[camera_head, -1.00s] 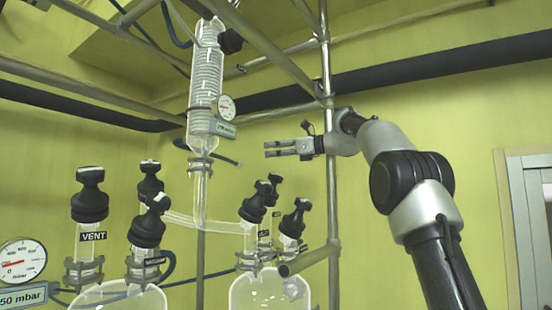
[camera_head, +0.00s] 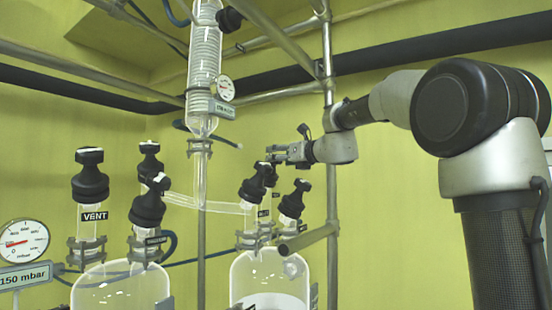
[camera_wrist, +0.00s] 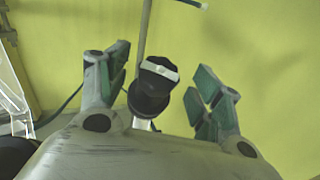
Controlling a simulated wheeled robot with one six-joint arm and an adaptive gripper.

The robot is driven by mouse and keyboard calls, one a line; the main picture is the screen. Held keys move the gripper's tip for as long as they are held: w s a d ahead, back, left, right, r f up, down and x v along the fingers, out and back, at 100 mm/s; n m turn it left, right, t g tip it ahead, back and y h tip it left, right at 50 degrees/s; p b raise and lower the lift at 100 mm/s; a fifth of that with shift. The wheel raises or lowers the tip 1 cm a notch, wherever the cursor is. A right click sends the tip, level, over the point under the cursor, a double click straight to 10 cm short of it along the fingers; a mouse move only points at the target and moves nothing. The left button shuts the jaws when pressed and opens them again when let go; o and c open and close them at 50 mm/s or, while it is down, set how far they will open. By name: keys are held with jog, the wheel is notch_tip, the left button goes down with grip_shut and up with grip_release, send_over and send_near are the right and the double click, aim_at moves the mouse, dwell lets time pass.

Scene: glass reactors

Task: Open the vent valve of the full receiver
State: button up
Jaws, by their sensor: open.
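Two glass receivers stand low in the head view: the left one (camera_head: 118,285) and the right one (camera_head: 255,272). Pale contents show low in the right one; I cannot tell how full either is. The left one carries black valves, including one (camera_head: 90,180) above a VENT label (camera_head: 94,216). The right one also has black valves, among them a front one (camera_head: 252,187) and a right one (camera_head: 294,202); their labels are too small to read. My gripper (camera_head: 272,153) is open just above the right receiver's valves. In the wrist view, a black valve knob (camera_wrist: 150,88) with a white stripe shows between my open green-padded fingers (camera_wrist: 161,85).
A coiled glass condenser (camera_head: 203,75) with a gauge hangs behind, left of my gripper. A steel upright (camera_head: 330,200) and a short pipe stub (camera_head: 305,239) stand close to the right receiver. A pressure gauge (camera_head: 22,240) reads beside the left receiver.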

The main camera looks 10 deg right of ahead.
jog(key=shift+x, duration=1.45)
jog(key=c, duration=1.1)
jog(key=shift+o, duration=0.2)
jog(key=shift+n+g+y, duration=0.3)
jog(key=shift+n+y, duration=0.1)
jog(key=shift+n, duration=0.1)
jog(key=n+g+y, duration=0.2)
jog(key=n+y, duration=0.1)
jog(key=shift+n, duration=0.3)
jog(key=shift+n+g+y, duration=0.85)
jog(key=shift+n+g, duration=0.3)
jog(key=shift+n, duration=0.3)
jog(key=shift+n+g+y, duration=0.85)
jog(key=shift+n+g, duration=0.3)
jog(key=shift+n, duration=0.3)
